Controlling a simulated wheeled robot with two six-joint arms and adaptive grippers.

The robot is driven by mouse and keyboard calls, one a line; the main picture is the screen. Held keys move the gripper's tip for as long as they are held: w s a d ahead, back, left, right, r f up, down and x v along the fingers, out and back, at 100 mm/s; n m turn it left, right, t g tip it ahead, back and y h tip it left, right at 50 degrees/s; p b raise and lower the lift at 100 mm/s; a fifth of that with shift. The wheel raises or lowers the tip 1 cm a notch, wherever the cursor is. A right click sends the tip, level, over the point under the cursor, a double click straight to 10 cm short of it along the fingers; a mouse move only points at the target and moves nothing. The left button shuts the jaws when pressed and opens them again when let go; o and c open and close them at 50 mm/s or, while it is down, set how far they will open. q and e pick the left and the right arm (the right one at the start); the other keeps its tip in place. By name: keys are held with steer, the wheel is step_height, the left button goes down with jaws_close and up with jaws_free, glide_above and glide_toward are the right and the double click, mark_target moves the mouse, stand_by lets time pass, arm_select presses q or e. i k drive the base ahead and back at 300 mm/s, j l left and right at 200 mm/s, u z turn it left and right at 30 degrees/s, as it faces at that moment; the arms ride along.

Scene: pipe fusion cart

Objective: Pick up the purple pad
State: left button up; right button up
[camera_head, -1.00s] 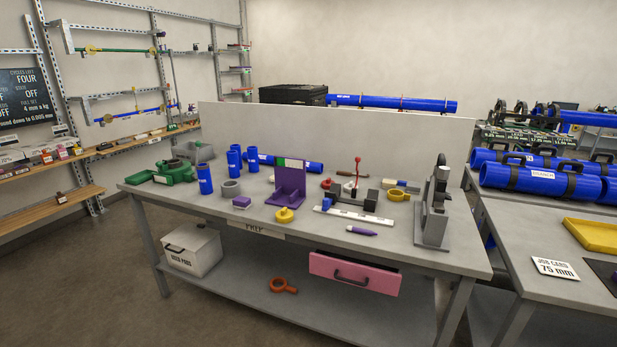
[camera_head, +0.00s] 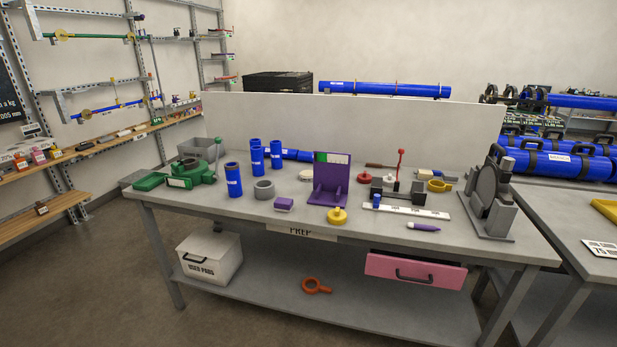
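A small purple pad (camera_head: 284,204) with a pale edge lies flat on the grey workbench (camera_head: 360,221), near its front edge. It sits just left of the purple upright stand (camera_head: 329,182) and in front of the grey ring (camera_head: 264,189). Nothing touches or covers it. Neither of my grippers shows in the head view.
Blue pipe pieces (camera_head: 233,180) and a green tool (camera_head: 190,174) stand left of the pad. A yellow knob-shaped piece (camera_head: 337,216) and a purple marker (camera_head: 423,227) lie to the right. A pink drawer (camera_head: 415,270) sticks out below. A used-pads box (camera_head: 209,257) is on the lower shelf.

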mark_target(283, 204)
steer(key=i+j+z, duration=0.15)
steer(key=i, duration=0.4)
steer(key=i+j+z, duration=0.15)
steer(key=i+j, duration=0.3)
steer(key=i, duration=0.05)
